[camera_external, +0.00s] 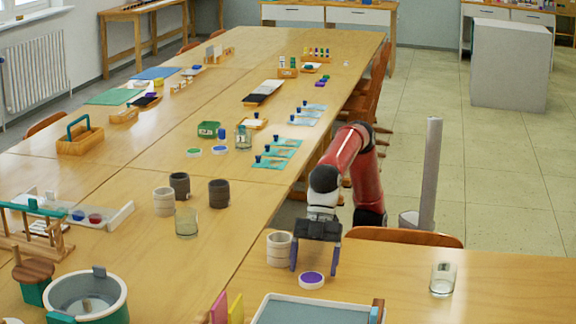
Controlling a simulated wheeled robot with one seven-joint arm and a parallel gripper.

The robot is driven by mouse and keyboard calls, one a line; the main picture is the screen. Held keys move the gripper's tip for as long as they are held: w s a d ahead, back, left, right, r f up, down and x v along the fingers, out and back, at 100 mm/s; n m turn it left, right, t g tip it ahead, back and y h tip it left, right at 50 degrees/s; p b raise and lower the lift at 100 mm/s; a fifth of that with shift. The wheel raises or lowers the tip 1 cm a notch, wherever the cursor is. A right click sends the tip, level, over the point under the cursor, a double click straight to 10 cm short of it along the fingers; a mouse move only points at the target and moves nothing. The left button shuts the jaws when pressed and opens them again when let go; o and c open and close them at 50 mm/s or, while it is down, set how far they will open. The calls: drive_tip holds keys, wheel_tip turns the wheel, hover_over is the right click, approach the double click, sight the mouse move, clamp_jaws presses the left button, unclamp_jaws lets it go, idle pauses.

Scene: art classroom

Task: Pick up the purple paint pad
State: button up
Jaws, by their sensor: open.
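The purple paint pad (311,280) is a low round white dish with a purple top. It lies flat on the near table in the external view. My gripper (314,270) is open and points down at the pad. One finger shows to the left of the pad and the other above its right side. The fingertips appear close to table height, slightly behind the pad; I cannot tell whether they touch it. The pad's top is fully visible and nothing is held.
A pale ribbed cup (279,249) stands just left of my gripper. A clear glass (443,279) stands to the right, with bare table between. A grey-blue tray (318,312) lies in front of the pad. A pink panel (219,307) and a yellow panel (236,308) stand at the front left.

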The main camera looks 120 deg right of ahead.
drive_tip(key=shift+x, duration=0.8)
drive_tip(key=c, duration=1.1)
